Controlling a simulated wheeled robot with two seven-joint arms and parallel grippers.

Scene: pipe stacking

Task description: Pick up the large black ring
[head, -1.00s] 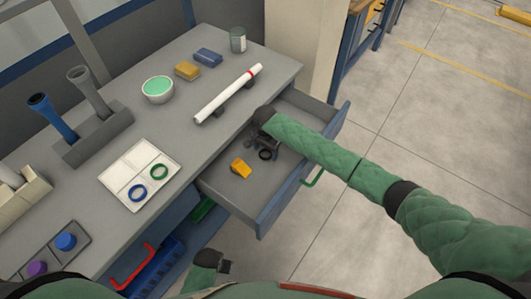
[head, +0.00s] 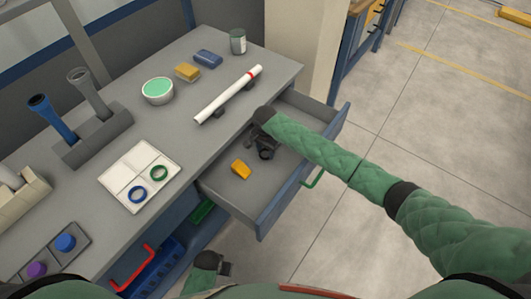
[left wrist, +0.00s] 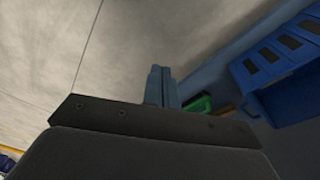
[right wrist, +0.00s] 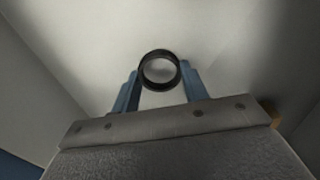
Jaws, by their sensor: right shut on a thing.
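The large black ring (right wrist: 143,70) is between the fingertips of my right gripper (right wrist: 160,78) in the right wrist view. The gripper is shut on it, one blue finger at each side. In the head view the ring (head: 266,154) shows just below my right gripper (head: 262,143), inside the open drawer. Whether the ring touches the drawer floor cannot be told. My left gripper (head: 226,268) is low beside the bench in the head view. Its fingers (left wrist: 160,86) are together and empty in the left wrist view.
The open drawer (head: 222,187) has walls around my right gripper and holds a yellow-orange block (head: 241,169). On the bench are a white tray (head: 114,178) with a blue ring and a green ring, and a white pipe (head: 225,97). A red handle (head: 132,268) is near my left gripper.

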